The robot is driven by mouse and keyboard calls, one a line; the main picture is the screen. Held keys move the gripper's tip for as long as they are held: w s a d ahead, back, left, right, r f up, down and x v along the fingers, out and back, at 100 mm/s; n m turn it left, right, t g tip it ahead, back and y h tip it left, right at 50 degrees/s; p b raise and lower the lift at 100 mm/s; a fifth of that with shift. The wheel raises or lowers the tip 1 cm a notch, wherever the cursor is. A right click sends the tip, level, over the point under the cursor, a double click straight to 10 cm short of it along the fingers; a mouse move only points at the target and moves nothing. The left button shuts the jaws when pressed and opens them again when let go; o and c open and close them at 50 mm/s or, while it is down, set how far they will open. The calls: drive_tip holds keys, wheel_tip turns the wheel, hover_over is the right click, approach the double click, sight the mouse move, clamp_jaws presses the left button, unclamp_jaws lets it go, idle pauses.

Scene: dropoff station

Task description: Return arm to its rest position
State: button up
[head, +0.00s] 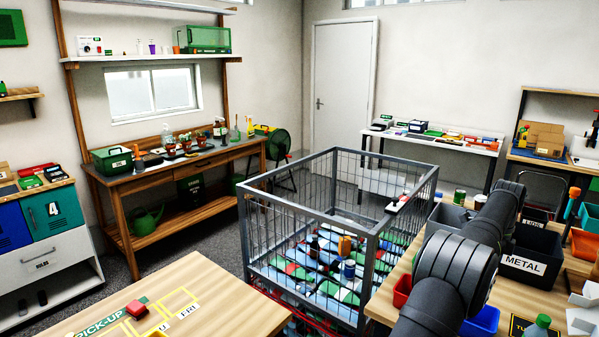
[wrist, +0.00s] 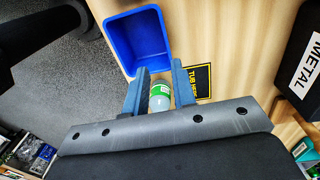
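My gripper (wrist: 158,80) shows in the wrist view with its two blue-grey fingers spread apart, and it looks open. A small green and white bottle (wrist: 160,98) shows between the fingers, partly hidden by the gripper body. A gap shows between the bottle and the right finger, so it does not look clamped. In the head view my dark arm reaches over the wooden table at the right, and my gripper is not visible there. A green-topped bottle (head: 541,325) stands at the bottom edge of that view.
A blue tub (wrist: 138,43) sits beside the gripper, near a black and yellow label (wrist: 197,81). A dark METAL bin (head: 532,257) stands right of my arm. A wire cage (head: 245,222) with mixed items is left of the table. Grey floor (head: 192,272) lies open left of the cage.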

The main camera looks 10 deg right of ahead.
wheel_tip(320, 180, up, 7)
drive_tip(key=w+a+n, duration=0.5)
drive_tip(key=w+a, duration=0.1)
drive_tip(key=a, duration=0.5)
drive_tip(key=w+a+n, duration=0.6)
drive_tip(key=w+a, duration=0.1)
drive_tip(key=a, duration=0.5)
drive_tip(key=w+a+n, duration=0.6)
drive_tip(key=w+a, duration=0.1)
drive_tip(key=a, duration=0.5)
drive_tip(key=shift+w+a+r+h, duration=0.2)
drive_tip(key=shift+w+r+h, duration=0.1)
drive_tip(key=shift+h, duration=0.1)
